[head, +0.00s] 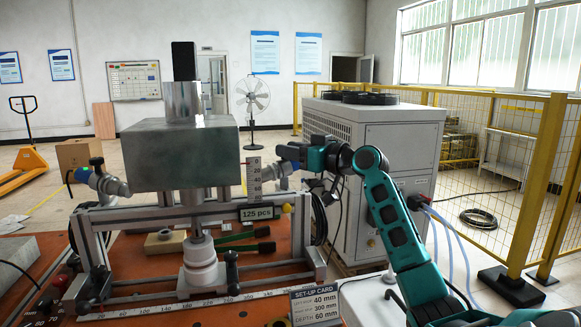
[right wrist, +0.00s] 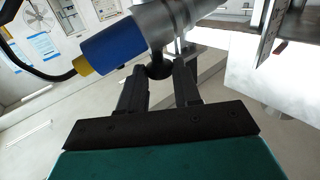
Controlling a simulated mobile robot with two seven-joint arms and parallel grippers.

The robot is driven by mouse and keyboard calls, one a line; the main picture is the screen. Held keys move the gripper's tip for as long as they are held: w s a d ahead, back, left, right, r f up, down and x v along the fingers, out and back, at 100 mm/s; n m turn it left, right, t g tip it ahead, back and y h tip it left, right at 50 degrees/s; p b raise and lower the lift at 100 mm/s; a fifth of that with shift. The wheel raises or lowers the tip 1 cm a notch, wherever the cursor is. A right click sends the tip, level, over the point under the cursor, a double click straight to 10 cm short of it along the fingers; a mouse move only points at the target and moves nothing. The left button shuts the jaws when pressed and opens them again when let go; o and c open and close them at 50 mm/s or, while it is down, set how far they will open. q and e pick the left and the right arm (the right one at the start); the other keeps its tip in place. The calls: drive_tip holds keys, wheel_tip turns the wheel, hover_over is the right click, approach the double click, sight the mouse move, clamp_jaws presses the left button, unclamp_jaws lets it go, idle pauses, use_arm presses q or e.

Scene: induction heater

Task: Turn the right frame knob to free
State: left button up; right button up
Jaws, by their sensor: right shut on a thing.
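The heater's grey metal head (head: 180,155) sits on a silver frame with a black knob (head: 97,162) at its left side. My right gripper (head: 286,153) reaches in from the right at the frame's right side, by the silver fitting (head: 277,170). In the right wrist view my right gripper (right wrist: 162,72) has its two dark fingers on either side of the right frame knob (right wrist: 158,70), a small black knob just under a silver cylinder, and is shut on it. The knob's marking or turn angle cannot be read. My left gripper is not in view.
A blue connector with a yellow collar (right wrist: 108,48) and a black cable lies close to the right fingers. A set-up card (head: 316,303) and a ruler strip (head: 200,304) are on the front of the orange table. A large grey cabinet (head: 400,150) stands behind my right arm.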

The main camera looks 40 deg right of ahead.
drive_tip(key=shift+d+f+n+y+b, duration=0.15)
drive_tip(key=shift+d+n+y+b, duration=0.05)
drive_tip(key=shift+n+y+b, duration=0.2)
drive_tip(key=shift+y, duration=0.5)
drive_tip(key=shift+d+n+g+y+b, duration=0.15)
drive_tip(key=shift+n+g+y+b, duration=0.25)
drive_tip(key=shift+n+y+b, duration=0.25)
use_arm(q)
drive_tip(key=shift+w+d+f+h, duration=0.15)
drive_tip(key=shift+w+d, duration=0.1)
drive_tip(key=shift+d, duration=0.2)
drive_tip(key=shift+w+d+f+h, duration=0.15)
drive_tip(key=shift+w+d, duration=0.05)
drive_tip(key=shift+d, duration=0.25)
use_arm(e)
drive_tip(key=shift+r+n+y, duration=0.2)
drive_tip(key=shift+n+y, duration=0.15)
drive_tip(key=shift+y, duration=0.2)
drive_tip(key=shift+g+y, duration=0.3)
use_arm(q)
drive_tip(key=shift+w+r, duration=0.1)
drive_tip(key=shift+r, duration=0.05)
use_arm(e)
drive_tip(key=o, duration=1)
drive_tip(key=shift+w, duration=0.1)
